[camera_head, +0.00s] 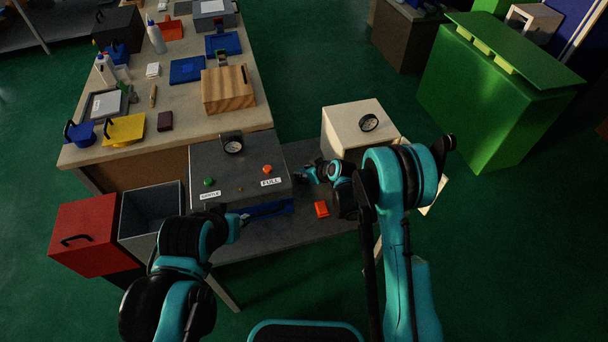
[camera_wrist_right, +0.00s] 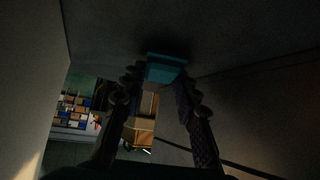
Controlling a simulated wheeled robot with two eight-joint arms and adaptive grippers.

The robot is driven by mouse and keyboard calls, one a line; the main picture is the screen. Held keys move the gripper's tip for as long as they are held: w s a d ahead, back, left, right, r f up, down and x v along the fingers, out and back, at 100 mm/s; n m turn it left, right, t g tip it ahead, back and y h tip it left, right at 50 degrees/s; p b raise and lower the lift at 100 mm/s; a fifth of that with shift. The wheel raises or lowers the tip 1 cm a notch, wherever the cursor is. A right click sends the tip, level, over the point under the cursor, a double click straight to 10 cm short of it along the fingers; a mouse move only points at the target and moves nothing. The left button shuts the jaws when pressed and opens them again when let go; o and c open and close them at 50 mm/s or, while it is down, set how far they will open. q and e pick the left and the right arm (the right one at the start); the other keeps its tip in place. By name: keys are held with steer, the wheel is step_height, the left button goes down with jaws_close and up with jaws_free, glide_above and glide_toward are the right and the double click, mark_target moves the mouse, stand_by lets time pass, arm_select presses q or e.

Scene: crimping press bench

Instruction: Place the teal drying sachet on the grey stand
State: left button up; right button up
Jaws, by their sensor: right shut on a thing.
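The teal sachet (camera_wrist_right: 165,68) sits between the two fingertips of my right gripper in the right wrist view, in front of a dark surface. In the head view my right gripper (camera_head: 304,176) is low, between the grey press box (camera_head: 238,172) and the cream box (camera_head: 355,130); the sachet cannot be made out there. My left gripper (camera_head: 243,217) is at the front of the press box, too small to tell open from shut. No separate grey stand is clear; a dark grey low table (camera_head: 260,236) carries the press box.
An orange-red block (camera_head: 321,209) lies on the low table near my right arm. An open grey bin (camera_head: 152,212) and a red box (camera_head: 85,234) stand at the left. A long cluttered bench (camera_head: 190,120) is behind, and a green cabinet (camera_head: 490,95) at the right.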

steer(key=shift+f, duration=0.15)
steer(key=o, duration=0.9)
steer(key=shift+o, duration=0.2)
